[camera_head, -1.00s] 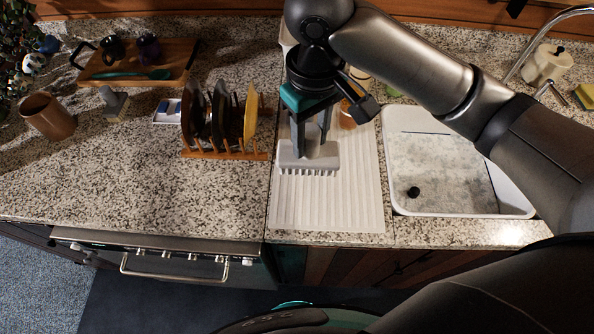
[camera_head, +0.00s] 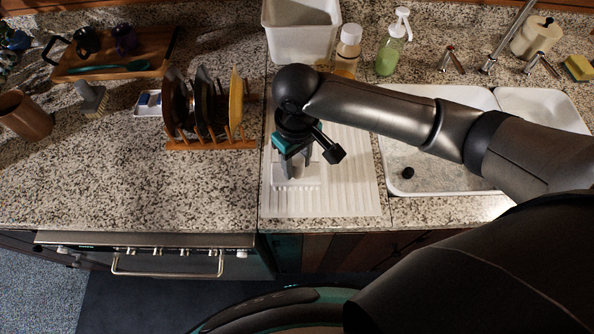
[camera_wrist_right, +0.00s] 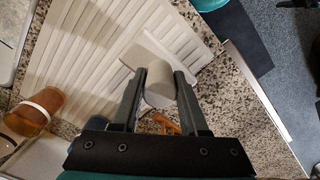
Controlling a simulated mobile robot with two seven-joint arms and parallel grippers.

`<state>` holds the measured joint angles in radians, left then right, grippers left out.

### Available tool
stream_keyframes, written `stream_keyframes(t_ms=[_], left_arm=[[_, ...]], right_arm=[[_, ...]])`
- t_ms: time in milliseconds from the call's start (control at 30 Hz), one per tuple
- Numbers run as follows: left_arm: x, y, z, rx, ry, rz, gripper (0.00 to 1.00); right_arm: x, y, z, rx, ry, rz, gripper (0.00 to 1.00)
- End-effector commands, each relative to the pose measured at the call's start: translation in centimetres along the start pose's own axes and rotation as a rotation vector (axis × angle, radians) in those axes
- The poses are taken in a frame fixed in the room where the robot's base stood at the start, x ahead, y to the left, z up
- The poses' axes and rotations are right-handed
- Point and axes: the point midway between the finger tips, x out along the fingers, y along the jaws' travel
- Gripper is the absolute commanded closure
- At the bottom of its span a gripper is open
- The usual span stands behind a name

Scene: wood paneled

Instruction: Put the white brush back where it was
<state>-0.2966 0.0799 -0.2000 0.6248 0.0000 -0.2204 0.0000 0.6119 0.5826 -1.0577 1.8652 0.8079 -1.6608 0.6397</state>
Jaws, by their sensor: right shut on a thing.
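The white brush (camera_head: 297,184) has a flat rectangular head and a thick handle. It is upright at the white ribbed drainboard (camera_head: 345,195), with its head low; I cannot tell for sure whether its bristles touch the ribs. My right gripper (camera_head: 295,163) points down over the brush and is shut on its handle. In the right wrist view, the handle (camera_wrist_right: 159,88) sits between the two fingers (camera_wrist_right: 159,76), with the brush head (camera_wrist_right: 180,42) beyond it over the ribs. The arm partly hides the brush in the head view. My left gripper is not in view.
A wooden plate rack (camera_head: 210,144) with several plates stands left of the drainboard. A white bin (camera_head: 300,40), a brown bottle (camera_head: 347,52) and a green soap bottle (camera_head: 390,55) stand behind. The sink (camera_head: 435,170) is right. Another brush (camera_head: 91,96) stands far left.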

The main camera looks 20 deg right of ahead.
Motion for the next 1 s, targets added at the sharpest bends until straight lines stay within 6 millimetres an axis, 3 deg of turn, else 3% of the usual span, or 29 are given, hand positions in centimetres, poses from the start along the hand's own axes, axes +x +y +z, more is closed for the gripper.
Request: stream_keyframes(t_ms=[267, 667, 700, 933, 1000], left_arm=[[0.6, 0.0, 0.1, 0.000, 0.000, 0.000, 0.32], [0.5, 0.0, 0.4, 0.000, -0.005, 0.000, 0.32], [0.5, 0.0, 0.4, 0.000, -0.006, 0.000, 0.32], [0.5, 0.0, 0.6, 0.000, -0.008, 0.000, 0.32], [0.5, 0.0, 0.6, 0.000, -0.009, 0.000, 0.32]], right_arm=[[3.9, 0.0, 0.1, 0.000, -0.002, 0.000, 1.00], [4.3, 0.0, 0.0, 0.000, -0.001, 0.000, 1.00], [4.4, 0.0, 0.1, 0.001, -0.001, 0.001, 0.56], [4.4, 0.0, 0.0, 0.000, 0.000, 0.001, 0.30], [4.4, 0.0, 0.0, 0.000, 0.000, 0.001, 0.27]])
